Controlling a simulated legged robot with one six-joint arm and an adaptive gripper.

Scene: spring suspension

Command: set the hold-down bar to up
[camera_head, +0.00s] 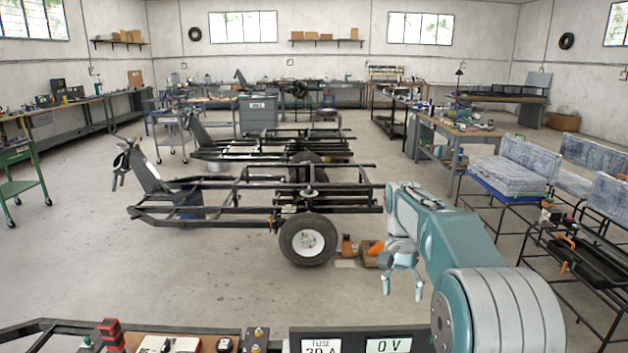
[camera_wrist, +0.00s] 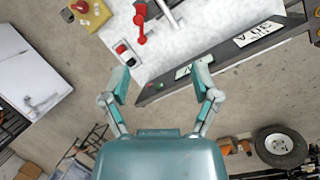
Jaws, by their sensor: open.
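A red-handled lever (camera_wrist: 140,22) sits on a white plate (camera_wrist: 190,45) at the top of the wrist view. A grey metal bar (camera_wrist: 166,12) lies beside it, partly cut off by the frame edge; I cannot tell for sure which is the hold-down bar, nor whether it is up or down.
A red-and-white switch (camera_wrist: 126,54) and a yellow box (camera_wrist: 88,14) with a red knob are near the lever. Vehicle frames with a wheel (camera_head: 308,240) stand beyond, with open floor at left.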

